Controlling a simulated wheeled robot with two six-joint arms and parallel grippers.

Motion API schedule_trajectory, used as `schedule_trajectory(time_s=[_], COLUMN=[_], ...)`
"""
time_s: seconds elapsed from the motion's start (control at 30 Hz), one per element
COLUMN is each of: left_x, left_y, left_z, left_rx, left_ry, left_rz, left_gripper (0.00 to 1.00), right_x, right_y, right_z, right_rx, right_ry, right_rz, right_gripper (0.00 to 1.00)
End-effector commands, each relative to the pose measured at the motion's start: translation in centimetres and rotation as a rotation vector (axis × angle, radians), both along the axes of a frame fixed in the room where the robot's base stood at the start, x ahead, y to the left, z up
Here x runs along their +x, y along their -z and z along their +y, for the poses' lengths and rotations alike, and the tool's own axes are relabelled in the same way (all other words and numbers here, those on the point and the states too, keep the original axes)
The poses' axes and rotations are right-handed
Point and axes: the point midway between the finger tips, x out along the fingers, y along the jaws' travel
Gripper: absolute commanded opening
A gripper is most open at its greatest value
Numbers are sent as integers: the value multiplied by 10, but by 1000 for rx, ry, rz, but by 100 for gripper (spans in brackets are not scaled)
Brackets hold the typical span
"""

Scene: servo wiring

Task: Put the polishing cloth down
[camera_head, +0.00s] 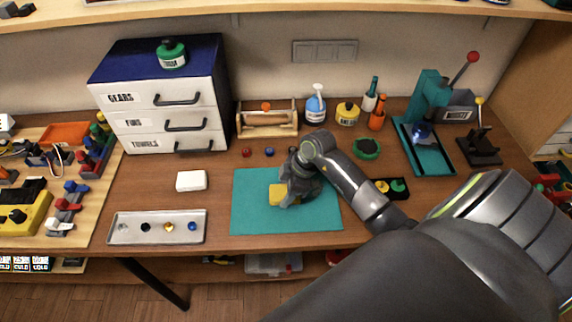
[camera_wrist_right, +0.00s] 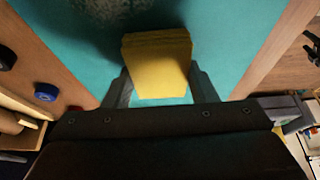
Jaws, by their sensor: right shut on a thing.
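The polishing cloth is a folded yellow cloth (camera_head: 277,194) over the teal mat (camera_head: 250,219) in the head view. In the right wrist view the yellow cloth (camera_wrist_right: 157,62) sits between the two fingers. My right gripper (camera_head: 286,197) is shut on the cloth, low over the mat; whether the cloth touches the mat I cannot tell. The right gripper's fingers (camera_wrist_right: 160,88) also show in the wrist view, one on each side of the cloth. A dark grey smudge shows on the teal surface at the top of the wrist view. My left gripper is not in view.
A white block (camera_head: 191,181) and a metal tray (camera_head: 157,228) with small parts lie left of the mat. A drawer cabinet (camera_head: 160,95) stands at the back left. Bottles (camera_head: 315,106) and a teal press (camera_head: 428,110) stand behind. Bare mat shows around the gripper.

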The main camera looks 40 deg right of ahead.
Motion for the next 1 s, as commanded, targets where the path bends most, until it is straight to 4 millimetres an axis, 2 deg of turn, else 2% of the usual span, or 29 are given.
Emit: schedule_trajectory(time_s=[0.13, 0.17, 0.3, 0.67, 0.77, 1.0], left_x=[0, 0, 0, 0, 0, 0], left_y=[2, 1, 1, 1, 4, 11], left_z=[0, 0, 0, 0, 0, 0], left_rx=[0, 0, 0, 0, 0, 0], left_ry=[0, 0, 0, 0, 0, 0], left_rz=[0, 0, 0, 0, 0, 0], left_gripper=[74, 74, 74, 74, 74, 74], right_x=[0, 0, 0, -1, -3, -13], right_y=[3, 3, 3, -4, -15, -61], right_z=[0, 0, 0, -2, -7, -24], right_rx=[1, 1, 0, -2, -3, -7], right_ry=[0, 0, 0, -1, 0, -2], right_rz=[-1, -1, 0, -1, -3, -3], right_gripper=[27, 54, 73, 74, 74, 74])
